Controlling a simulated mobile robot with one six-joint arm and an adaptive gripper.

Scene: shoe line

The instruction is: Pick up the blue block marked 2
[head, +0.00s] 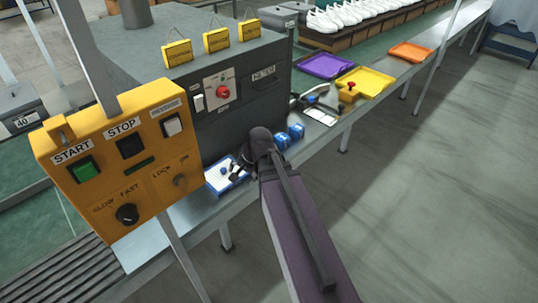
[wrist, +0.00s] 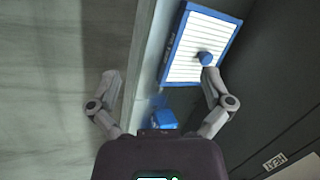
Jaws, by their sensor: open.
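Two blue blocks stand close together on the bench in the head view, a nearer one (head: 282,141) and a farther one (head: 297,131). Both have light marks that I cannot read, so I cannot tell which is marked 2. In the wrist view a blue block (wrist: 163,121) shows low between my gripper's fingers, close to the palm, partly hidden. My gripper (wrist: 161,75) is open with its fingers wide apart and nothing held between the tips. In the head view my gripper (head: 241,166) is over the bench, left of the blocks, partly hidden by my arm.
A blue-edged white ribbed board (head: 222,179) with a blue knob (wrist: 205,58) lies by my gripper. The dark machine (head: 255,115) stands behind the bench. The yellow control panel (head: 120,160) is at left. Purple (head: 325,66), yellow (head: 368,80) and orange (head: 410,52) trays lie farther along.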

